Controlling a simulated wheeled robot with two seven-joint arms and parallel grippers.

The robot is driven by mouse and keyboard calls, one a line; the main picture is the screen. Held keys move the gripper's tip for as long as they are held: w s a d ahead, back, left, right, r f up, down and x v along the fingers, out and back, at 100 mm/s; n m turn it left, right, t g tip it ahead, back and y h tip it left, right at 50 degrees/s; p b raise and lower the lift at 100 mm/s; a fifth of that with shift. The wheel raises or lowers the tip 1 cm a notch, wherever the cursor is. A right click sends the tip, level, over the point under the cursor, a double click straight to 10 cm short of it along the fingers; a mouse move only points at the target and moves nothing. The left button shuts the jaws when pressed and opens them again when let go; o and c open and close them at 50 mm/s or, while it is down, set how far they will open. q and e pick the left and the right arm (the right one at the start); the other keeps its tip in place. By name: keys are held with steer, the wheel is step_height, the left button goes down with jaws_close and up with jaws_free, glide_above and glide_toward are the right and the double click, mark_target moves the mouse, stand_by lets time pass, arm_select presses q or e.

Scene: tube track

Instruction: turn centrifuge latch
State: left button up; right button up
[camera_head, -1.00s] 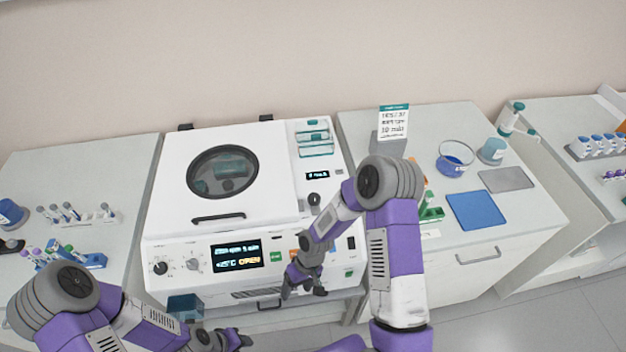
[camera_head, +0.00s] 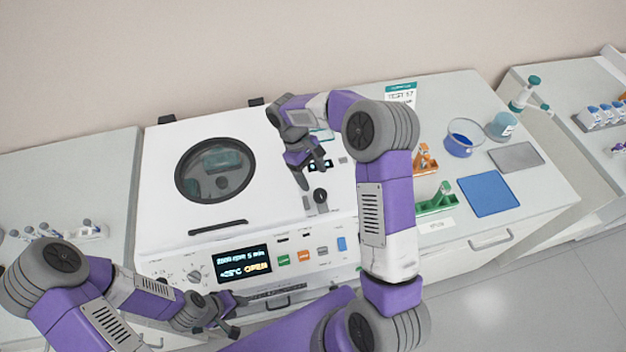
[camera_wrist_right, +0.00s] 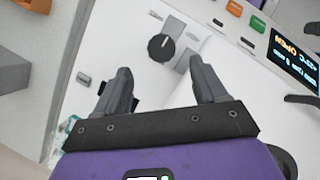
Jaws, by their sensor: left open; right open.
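The white centrifuge (camera_head: 160,230) stands in the middle, its lid with a round dark window (camera_head: 215,170) lying down. Its front display (camera_head: 243,263) reads OPEN. The latch, a round dark knob (camera_head: 320,195), sits on the top panel right of the lid; it also shows in the right wrist view (camera_wrist_right: 161,47). My right gripper (camera_head: 314,174) is open and empty above the panel, just behind the knob. In the right wrist view its fingertips (camera_wrist_right: 160,68) point toward the knob, apart from it. My left gripper (camera_head: 238,313) is open and empty before the centrifuge's lower front.
Coloured buttons (camera_head: 304,256) and knobs line the front panel. On the right bench are an orange rack (camera_head: 425,160), a green rack (camera_head: 437,200), a blue mat (camera_head: 488,193) and a glass bowl (camera_head: 461,140). A tube rack (camera_head: 90,231) stands on the left bench.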

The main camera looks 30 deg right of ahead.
mark_target(320, 193)
steer(key=x, duration=0.6)
steer(key=shift+s+f, duration=0.25)
steer(key=shift+s, duration=0.15)
steer(key=c, duration=1.1)
steer(key=shift+o, duration=0.2)
